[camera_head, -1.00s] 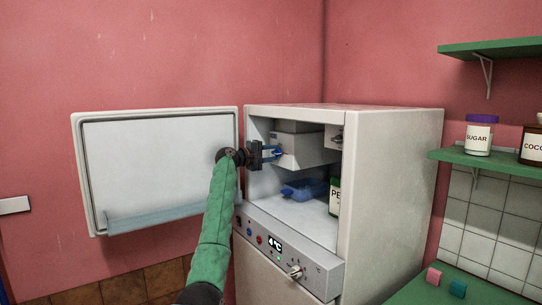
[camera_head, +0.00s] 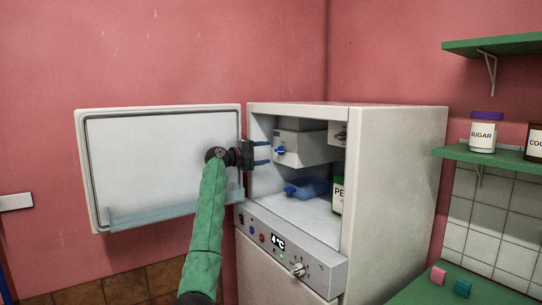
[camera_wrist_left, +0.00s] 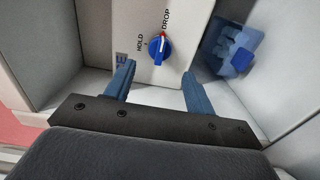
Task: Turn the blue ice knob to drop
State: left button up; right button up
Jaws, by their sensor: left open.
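The blue ice knob (camera_head: 280,150) is on the front of a white box (camera_head: 308,148) in the upper part of the open fridge. In the left wrist view the knob (camera_wrist_left: 158,48) stands between HOLD and DROP labels. My right gripper is not in view.
The fridge door (camera_head: 160,165) stands open at left. A blue object (camera_head: 308,188) and a green labelled container (camera_head: 337,194) are on the compartment floor. A control panel (camera_head: 285,248) runs below. Shelves with jars (camera_head: 484,134) are at right.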

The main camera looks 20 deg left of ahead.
pick_arm(q)
jog(key=v, duration=0.2)
jog(key=shift+s+a, duration=0.2)
jog(key=shift+s, duration=0.15)
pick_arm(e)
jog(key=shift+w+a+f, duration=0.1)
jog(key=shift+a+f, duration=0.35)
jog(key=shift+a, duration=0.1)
